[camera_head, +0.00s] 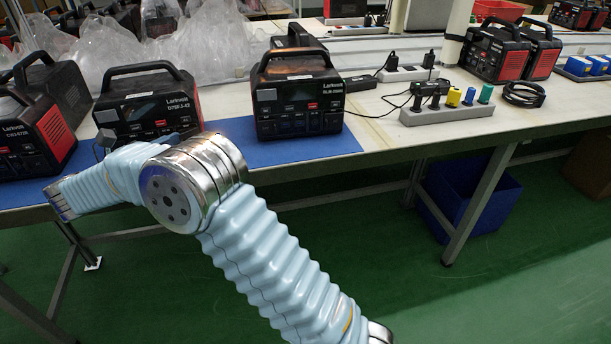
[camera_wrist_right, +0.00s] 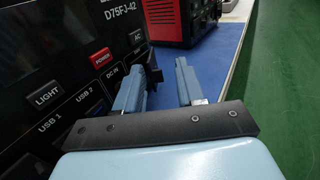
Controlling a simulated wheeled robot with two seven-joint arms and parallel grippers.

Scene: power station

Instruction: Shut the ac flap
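The black and red power station labelled D75FJ-42 (camera_head: 150,103) stands on the blue mat, its lower front hidden by my right arm. In the right wrist view its front panel (camera_wrist_right: 75,72) fills the left side, with the AC button (camera_wrist_right: 137,39) near the top. A dark piece, probably the AC flap (camera_wrist_right: 154,68), juts out from the panel below that button, just behind the left finger. My right gripper (camera_wrist_right: 160,74) is open, its fingers apart with nothing between them, close to the panel. In the head view my right arm hides it. My left gripper is not in view.
Similar power stations stand at the left (camera_head: 37,122) and right (camera_head: 298,103) of this one on the blue mat (camera_head: 265,152). Clear plastic bags lie behind. A power strip (camera_head: 445,113) with plugs lies further right. Green floor is open in front of the table.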

